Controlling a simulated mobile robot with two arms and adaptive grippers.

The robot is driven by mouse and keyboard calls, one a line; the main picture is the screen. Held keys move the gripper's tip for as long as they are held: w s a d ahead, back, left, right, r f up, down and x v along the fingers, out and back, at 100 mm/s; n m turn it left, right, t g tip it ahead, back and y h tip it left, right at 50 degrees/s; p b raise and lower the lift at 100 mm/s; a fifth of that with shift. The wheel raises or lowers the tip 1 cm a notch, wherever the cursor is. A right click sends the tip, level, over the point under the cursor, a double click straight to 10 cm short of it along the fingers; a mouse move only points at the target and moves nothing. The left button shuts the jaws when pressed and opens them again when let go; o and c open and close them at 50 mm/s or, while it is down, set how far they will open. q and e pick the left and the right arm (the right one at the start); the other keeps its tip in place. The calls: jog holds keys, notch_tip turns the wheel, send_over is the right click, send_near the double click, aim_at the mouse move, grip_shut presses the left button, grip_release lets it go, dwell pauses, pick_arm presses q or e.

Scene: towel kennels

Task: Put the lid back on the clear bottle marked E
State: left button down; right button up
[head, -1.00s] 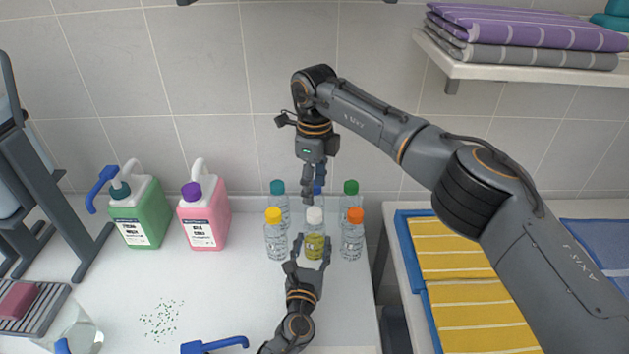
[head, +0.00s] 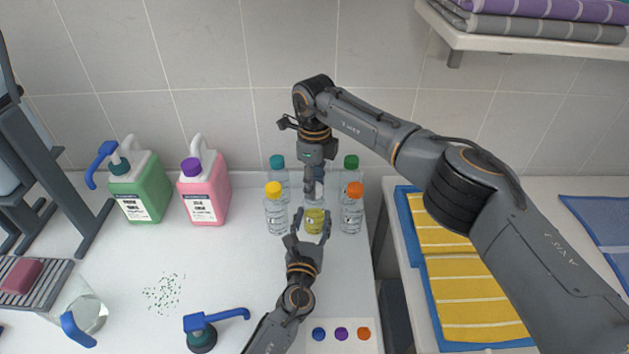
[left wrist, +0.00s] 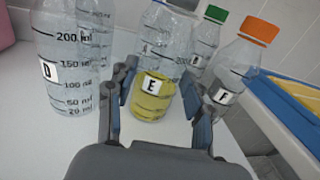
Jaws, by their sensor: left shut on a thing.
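The clear bottle marked E (head: 314,222) holds yellow liquid and stands upright in the front row of bottles. Its label E faces the left wrist view (left wrist: 152,88). My left gripper (head: 312,226) is shut on this bottle, with a finger on each side; it also shows in the left wrist view (left wrist: 160,98). My right gripper (head: 314,190) points down at the top of bottle E. Its fingers cover the bottle's mouth, and the white lid is hidden there. I cannot tell whether the right fingers are open or hold the lid.
A yellow-lidded bottle (head: 275,210) and an orange-lidded bottle (head: 352,210) stand close on either side. Teal-lidded (head: 277,163) and green-lidded (head: 351,163) bottles are behind. Green (head: 140,190) and pink (head: 204,194) jugs stand left.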

grip_shut()
jog(key=o, duration=0.8)
grip_release()
notch_tip(320, 180, up, 12)
jog(key=shift+r, duration=0.1)
pick_arm(q)
jog(key=shift+c, duration=2.3)
grip_release()
jog(key=shift+s, duration=0.1)
